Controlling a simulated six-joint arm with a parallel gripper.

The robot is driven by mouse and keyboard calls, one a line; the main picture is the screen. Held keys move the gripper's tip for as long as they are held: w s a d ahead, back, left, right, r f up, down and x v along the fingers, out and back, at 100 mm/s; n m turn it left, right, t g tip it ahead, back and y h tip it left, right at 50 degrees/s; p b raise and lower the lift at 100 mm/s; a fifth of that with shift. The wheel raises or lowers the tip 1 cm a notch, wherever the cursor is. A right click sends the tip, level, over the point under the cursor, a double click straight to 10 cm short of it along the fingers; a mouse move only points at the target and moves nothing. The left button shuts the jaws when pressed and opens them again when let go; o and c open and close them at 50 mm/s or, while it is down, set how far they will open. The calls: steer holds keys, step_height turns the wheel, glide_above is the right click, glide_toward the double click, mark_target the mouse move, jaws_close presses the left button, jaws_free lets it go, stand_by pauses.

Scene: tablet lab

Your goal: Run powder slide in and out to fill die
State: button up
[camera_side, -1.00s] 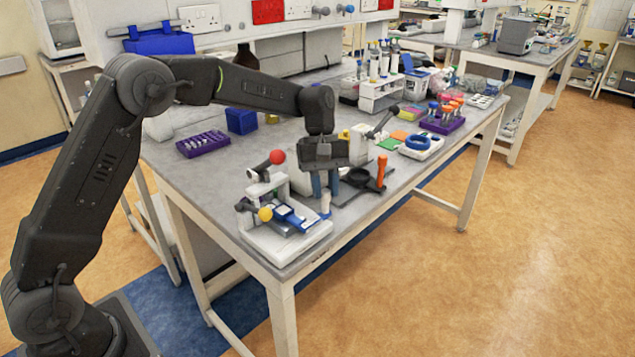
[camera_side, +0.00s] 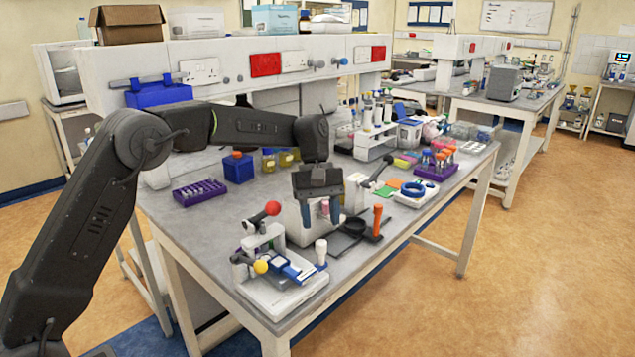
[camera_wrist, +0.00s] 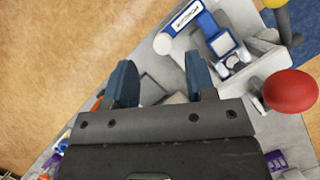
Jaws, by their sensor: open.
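The white tablet press (camera_side: 285,296) stands at the near corner of the bench. It carries a red ball lever (camera_side: 273,208), a yellow ball (camera_side: 261,267) and a blue slide (camera_side: 298,267) with a white knob (camera_side: 320,248). The red ball (camera_wrist: 291,91) is at right. My gripper (camera_side: 321,215) is open and empty, above and behind the press in the side view; it also shows in the wrist view (camera_wrist: 161,84).
A black tray (camera_side: 347,236) with an orange-handled tool (camera_side: 377,222) lies right of the press. A purple rack (camera_side: 199,193) and blue box (camera_side: 238,168) stand at left. The bench's front edge runs close by the press.

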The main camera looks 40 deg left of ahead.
steer(key=v, duration=0.9)
steer(key=shift+s, duration=0.1)
steer(key=s+d+r+m+t+y, duration=0.1)
steer(key=s+r+m+t, duration=0.15)
steer(key=s, duration=0.55)
steer(key=s+d+r+m+t+y, duration=0.1)
steer(key=s+r+m+t, duration=0.15)
steer(key=s, duration=0.55)
steer(key=s+f+m+t+y, duration=0.1)
steer(key=s+f+m, duration=0.2)
steer(key=s, duration=0.4)
steer(key=s+f+m+t, duration=0.2)
steer(key=s+f, duration=0.3)
steer(key=s, duration=0.3)
steer(key=shift+s+a+m+y, duration=0.3)
steer(key=shift+m+y, duration=0.1)
steer(key=shift+m, duration=0.2)
